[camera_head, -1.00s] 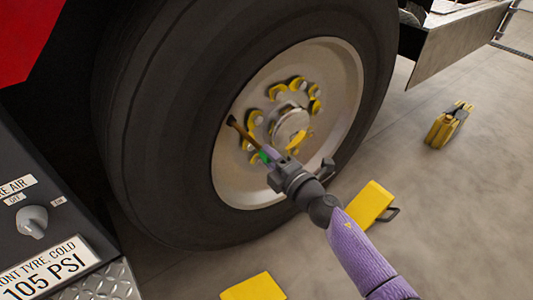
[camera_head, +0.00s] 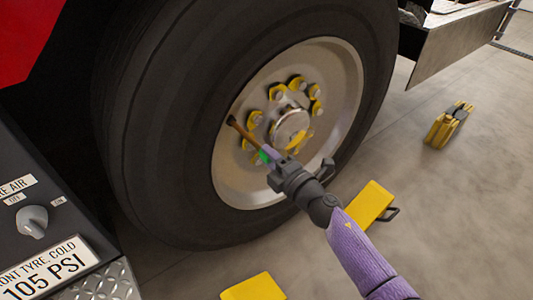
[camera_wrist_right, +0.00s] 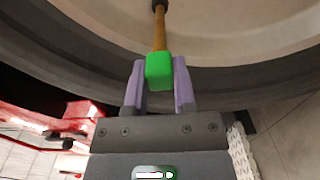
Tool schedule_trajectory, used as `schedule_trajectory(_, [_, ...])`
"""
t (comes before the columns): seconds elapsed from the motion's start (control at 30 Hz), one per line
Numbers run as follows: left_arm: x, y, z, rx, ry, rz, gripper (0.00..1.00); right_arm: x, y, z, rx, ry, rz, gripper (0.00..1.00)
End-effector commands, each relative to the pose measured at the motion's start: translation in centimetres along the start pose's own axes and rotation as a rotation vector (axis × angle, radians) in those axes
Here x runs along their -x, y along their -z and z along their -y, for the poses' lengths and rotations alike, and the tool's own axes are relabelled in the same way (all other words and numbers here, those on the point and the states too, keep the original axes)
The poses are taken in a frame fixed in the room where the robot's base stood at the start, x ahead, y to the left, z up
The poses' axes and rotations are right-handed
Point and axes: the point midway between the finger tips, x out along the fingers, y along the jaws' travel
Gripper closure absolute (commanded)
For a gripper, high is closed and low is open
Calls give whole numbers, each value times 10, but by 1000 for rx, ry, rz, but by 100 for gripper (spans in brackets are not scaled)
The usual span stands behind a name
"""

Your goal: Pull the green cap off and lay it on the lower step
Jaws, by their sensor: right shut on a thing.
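The green cap (camera_wrist_right: 159,71) sits between the two purple fingers of my right gripper (camera_wrist_right: 158,84), which is shut on it. In the head view the cap (camera_head: 264,156) is a small green patch at the fingertips of the right gripper (camera_head: 268,156). A brown valve stem (camera_wrist_right: 160,32) runs on from the cap in line with it, up to a dark end. The cap's join with the stem looks unbroken, but I cannot tell whether it is still seated. My left gripper is not in view.
The big tyre (camera_head: 150,130) and its rim with yellow-marked nuts stand right behind the gripper. A panel with a knob (camera_head: 32,221) is at left. Yellow blocks (camera_head: 370,204) (camera_head: 254,287) and a yellow item (camera_head: 447,124) lie on the floor.

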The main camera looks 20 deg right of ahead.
Motion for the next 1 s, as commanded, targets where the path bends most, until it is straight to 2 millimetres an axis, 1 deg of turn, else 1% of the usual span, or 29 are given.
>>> schedule_trajectory(0.13, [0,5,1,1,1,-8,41,0,0,0,0,0,0,100])
schedule_trajectory(0.37, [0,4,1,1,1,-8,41,1,0,0,0,0,0,100])
schedule_trajectory(0.8, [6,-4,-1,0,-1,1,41,19,0,0,0,1,0,100])
schedule_trajectory(1.0, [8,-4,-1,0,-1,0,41,27,0,0,0,1,0,100])
